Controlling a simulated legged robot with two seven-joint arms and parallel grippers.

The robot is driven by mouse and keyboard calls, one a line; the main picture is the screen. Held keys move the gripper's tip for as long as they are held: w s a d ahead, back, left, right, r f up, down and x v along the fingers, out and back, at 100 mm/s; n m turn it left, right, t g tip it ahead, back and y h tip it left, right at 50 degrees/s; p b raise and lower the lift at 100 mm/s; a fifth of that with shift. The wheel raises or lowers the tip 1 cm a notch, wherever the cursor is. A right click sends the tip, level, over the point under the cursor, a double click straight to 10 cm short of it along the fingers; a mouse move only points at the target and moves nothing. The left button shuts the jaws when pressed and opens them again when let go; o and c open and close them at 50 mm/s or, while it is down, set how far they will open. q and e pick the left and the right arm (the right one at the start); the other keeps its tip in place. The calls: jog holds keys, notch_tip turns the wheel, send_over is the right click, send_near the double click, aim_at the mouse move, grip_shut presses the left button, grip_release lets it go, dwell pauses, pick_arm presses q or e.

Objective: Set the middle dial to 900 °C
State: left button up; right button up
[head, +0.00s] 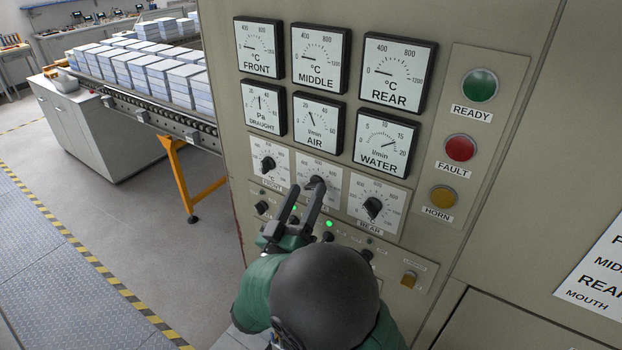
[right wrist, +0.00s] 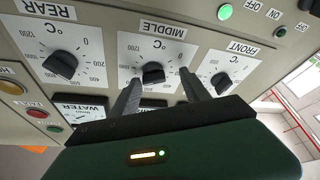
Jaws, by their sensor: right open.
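The middle dial (head: 318,182) is a black knob on a white scale plate, between the front dial (head: 268,164) and the rear dial (head: 373,208). My right gripper (head: 307,188) is open at the middle dial and partly covers its plate. In the right wrist view, which is upside down, the middle knob (right wrist: 153,73) lies between the two fingertips, just beyond them. Contact cannot be made out. The knob's pointer is too small to read. My left gripper is not in view.
Gauges fill the panel above the dials, including the middle temperature gauge (head: 321,58). Small switches and green lamps sit below. Green, red (head: 460,148) and amber buttons are at the right. A conveyor with stacked tiles (head: 145,75) stands at the left.

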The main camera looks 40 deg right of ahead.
jog(key=shift+d+f, duration=0.1)
jog(key=shift+d, duration=0.65)
jog(key=shift+s+r, duration=0.25)
jog(key=shift+s, duration=0.25)
jog(key=shift+s+a+r, duration=0.1)
jog(key=shift+a, duration=0.3)
jog(key=shift+c, duration=0.9)
jog(key=shift+a, duration=0.35)
jog(key=shift+c, duration=1.3)
jog(key=shift+w+a, duration=0.15)
jog(key=shift+w, duration=0.1)
jog(key=shift+c, duration=2.4)
jog(key=shift+s+d, duration=0.15)
jog(key=shift+d, duration=0.1)
grip_shut()
jog(key=shift+m+g+h+b, duration=0.3)
jog(key=shift+m+b, duration=0.3)
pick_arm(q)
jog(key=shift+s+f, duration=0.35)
